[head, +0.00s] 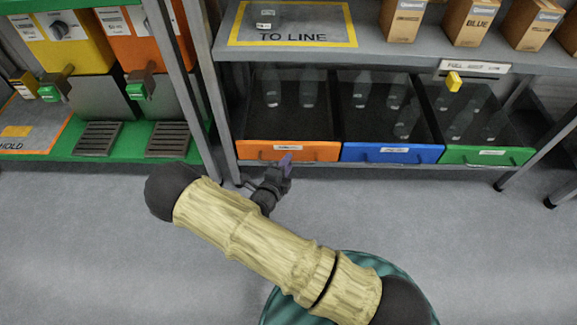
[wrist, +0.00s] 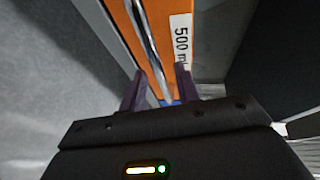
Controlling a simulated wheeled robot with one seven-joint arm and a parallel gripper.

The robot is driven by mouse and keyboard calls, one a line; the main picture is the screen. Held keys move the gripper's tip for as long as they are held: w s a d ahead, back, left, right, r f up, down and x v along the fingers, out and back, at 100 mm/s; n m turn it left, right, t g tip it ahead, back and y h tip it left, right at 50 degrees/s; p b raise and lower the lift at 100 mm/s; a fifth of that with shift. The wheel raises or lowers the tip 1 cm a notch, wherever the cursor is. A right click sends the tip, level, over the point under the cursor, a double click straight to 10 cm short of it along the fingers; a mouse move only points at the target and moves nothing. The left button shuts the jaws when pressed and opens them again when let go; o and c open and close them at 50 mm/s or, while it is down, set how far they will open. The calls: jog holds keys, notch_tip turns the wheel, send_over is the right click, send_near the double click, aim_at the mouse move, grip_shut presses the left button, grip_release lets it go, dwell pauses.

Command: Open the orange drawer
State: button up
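The orange drawer (head: 260,150) is the left one of three in the lower rack, its front level with the blue drawer beside it. Clear bottles stand behind its front. In the wrist view, the orange front (wrist: 158,50) carries a "500 m…" label, and a grey bar handle (wrist: 147,38) runs down between the two purple fingers of my gripper (wrist: 160,80). The fingers are apart, one on each side of the bar, with gaps showing. Contact cannot be told.
The blue drawer (head: 390,153) and green drawer (head: 487,156) sit to the right. A rack leg (head: 207,90) stands left of the orange drawer. Above is a grey shelf with a "TO LINE" mat (head: 293,38) and cartons. The grey floor in front is clear.

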jog(key=shift+x, duration=0.95)
grip_shut()
jog(key=shift+s, duration=0.15)
